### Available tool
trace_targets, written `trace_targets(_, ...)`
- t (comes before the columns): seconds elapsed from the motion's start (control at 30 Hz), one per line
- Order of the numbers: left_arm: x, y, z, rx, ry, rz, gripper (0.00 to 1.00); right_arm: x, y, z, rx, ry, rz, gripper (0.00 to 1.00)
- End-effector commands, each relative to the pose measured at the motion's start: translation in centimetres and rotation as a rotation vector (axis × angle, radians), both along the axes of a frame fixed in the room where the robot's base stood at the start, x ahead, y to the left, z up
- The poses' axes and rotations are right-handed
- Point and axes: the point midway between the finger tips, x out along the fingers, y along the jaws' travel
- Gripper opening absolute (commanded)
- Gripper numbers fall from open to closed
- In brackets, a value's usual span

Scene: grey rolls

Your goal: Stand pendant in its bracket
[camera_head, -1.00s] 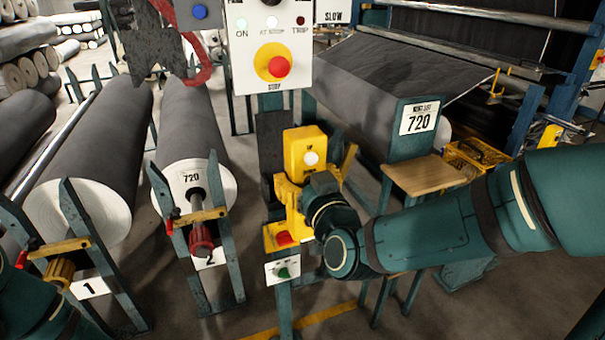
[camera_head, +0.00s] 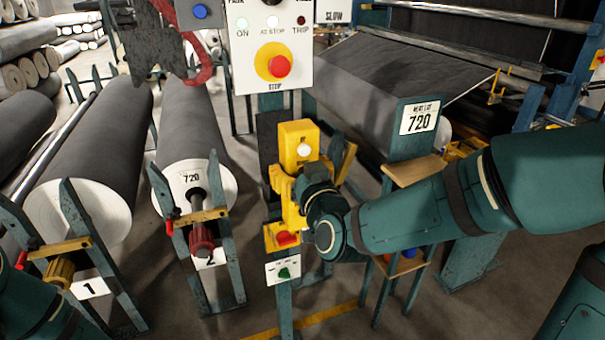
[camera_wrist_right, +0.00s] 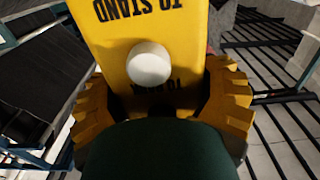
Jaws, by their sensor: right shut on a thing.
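The pendant (camera_head: 297,143) is a yellow box with a white round button. It stands roughly upright in front of a green post at the middle of the head view. My right gripper (camera_head: 290,188) is shut on it from below and the right. In the right wrist view, yellow fingers (camera_wrist_right: 160,112) lie on both sides of the pendant (camera_wrist_right: 150,25), whose lettering reads upside down. A dark plate (camera_head: 268,135) on the post shows behind the pendant. I cannot tell whether this is the bracket or whether the pendant touches it. My left arm shows at lower left; its gripper is out of view.
Below the pendant are a yellow box with a red button (camera_head: 287,238) and a white plate with a green knob (camera_head: 283,271). A stop panel (camera_head: 266,50) hangs above. Grey rolls on stands (camera_head: 188,115) fill the left. A wooden shelf (camera_head: 413,170) stands right, beside my arm.

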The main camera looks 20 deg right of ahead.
Motion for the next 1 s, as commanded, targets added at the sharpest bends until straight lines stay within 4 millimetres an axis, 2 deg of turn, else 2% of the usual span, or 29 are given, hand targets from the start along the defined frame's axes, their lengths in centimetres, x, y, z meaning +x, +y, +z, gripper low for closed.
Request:
trace_targets(0.5, 0.0, 0.0, 0.0, 0.000, 0.000, 0.000, 0.00, 4.2, 0.2, 0.2, 0.000, -0.004, 0.000, 0.26)
trace_targets(0.73, 0.0, 0.0, 0.0, 0.000, 0.000, 0.000, 0.00, 5.1, 0.2, 0.2, 0.001, -0.005, 0.000, 0.26)
trace_targets(1.0, 0.0, 0.0, 0.0, 0.000, 0.000, 0.000, 0.00, 5.3, 0.2, 0.2, 0.001, -0.005, 0.000, 0.26)
